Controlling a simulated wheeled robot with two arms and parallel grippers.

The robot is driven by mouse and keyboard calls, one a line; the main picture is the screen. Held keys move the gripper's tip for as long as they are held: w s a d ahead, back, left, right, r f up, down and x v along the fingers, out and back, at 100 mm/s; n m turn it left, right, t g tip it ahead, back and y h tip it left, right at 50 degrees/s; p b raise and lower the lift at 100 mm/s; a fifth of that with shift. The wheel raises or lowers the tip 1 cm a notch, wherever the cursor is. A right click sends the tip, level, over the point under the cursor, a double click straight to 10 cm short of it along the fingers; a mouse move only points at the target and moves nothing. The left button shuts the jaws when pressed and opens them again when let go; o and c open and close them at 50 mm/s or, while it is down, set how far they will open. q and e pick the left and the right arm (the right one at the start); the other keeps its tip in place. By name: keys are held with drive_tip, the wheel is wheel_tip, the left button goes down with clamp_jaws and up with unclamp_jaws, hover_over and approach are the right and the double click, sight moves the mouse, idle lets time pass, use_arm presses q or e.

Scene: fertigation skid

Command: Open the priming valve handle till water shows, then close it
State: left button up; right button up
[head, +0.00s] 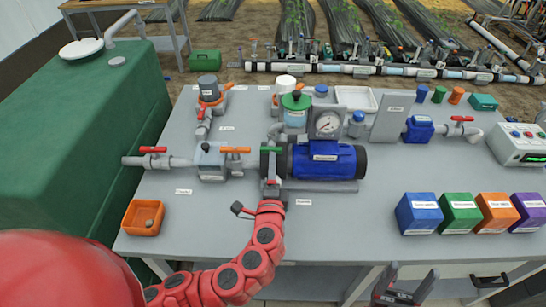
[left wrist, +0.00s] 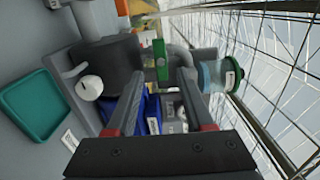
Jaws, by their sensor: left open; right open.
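The green priming valve handle (head: 271,149) lies crosswise above the left end of the blue pump (head: 325,162). In the left wrist view the green handle (left wrist: 160,61) shows between and just beyond my fingertips, with a gap on both sides. My left gripper (head: 271,182) is open around the line of the handle; contact cannot be seen. The strainer with a green lid (head: 296,101) and pale blue clear bowl stands behind the handle; it also shows in the left wrist view (left wrist: 215,76). My right gripper (head: 411,283) is open and empty at the bench's front edge.
Red-handled valves (head: 153,150) and an orange-handled valve (head: 235,150) sit to the left. An orange tray (head: 143,217) is at the front left. Several coloured boxes (head: 419,213) and a control box (head: 520,143) are at the right. The front middle of the bench is clear.

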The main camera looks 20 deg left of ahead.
use_arm(q)
drive_tip(key=p+v, duration=0.2)
drive_tip(key=v, duration=0.9)
drive_tip(key=shift+r, duration=0.1)
drive_tip(key=shift+d, duration=0.1)
